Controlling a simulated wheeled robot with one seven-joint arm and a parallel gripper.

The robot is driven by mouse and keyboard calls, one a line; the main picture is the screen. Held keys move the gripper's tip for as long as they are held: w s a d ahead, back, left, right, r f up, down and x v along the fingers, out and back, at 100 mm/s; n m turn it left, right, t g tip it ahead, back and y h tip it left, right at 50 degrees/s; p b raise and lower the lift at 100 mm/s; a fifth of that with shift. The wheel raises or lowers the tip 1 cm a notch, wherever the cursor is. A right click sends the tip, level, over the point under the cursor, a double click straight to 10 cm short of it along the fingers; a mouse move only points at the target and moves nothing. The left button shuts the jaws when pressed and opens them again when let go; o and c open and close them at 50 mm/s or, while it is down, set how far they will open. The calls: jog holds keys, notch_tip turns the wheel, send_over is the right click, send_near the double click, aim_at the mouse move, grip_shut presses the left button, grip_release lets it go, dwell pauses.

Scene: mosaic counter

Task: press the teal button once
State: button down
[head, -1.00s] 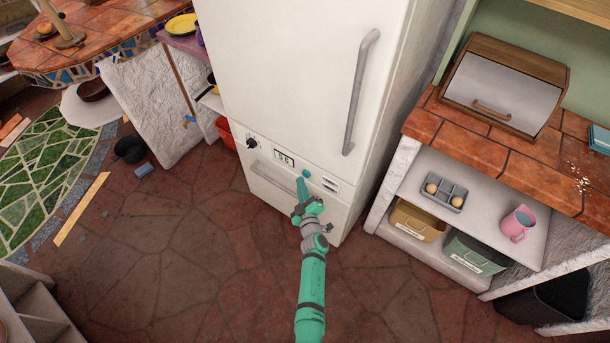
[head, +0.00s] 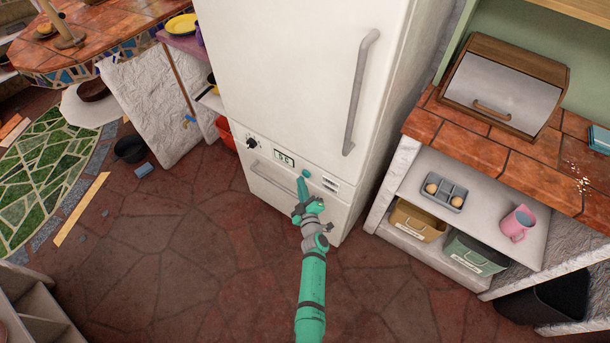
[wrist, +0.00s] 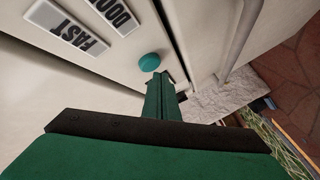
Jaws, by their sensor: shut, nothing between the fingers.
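The teal button (head: 306,173) is a small round knob on the front panel of the white fridge (head: 300,70), right of the small display (head: 284,158). In the wrist view the teal button (wrist: 150,62) stands out from the white panel, just beyond and slightly left of my fingertips. My gripper (head: 301,181) is shut and empty, its green fingers pointing at the panel just below the button. In the wrist view my gripper (wrist: 164,78) shows its fingers together. The tips look very close to the button; I cannot tell whether they touch it.
A black dial (head: 252,143) sits left of the display. Labels reading FAST (wrist: 70,30) and DOOR (wrist: 115,12) are near the button. A lower handle (head: 270,178) and a tall door handle (head: 361,92) stick out. A shelf unit (head: 480,200) stands to the right.

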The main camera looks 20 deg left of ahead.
jog(key=shift+w+d, duration=0.1)
jog(key=shift+w, duration=0.2)
jog(key=shift+w+d, duration=0.2)
jog(key=shift+w, duration=0.25)
dwell(0.9)
jog(key=shift+s, duration=0.1)
jog(key=shift+s+a, duration=0.35)
jog(key=shift+s, duration=0.4)
jog(key=shift+s+a, duration=0.3)
jog(key=shift+s, duration=0.5)
jog(key=shift+s+a, duration=0.25)
jog(key=shift+s, duration=0.5)
jog(key=shift+s+a, duration=0.3)
jog(key=shift+s, duration=0.5)
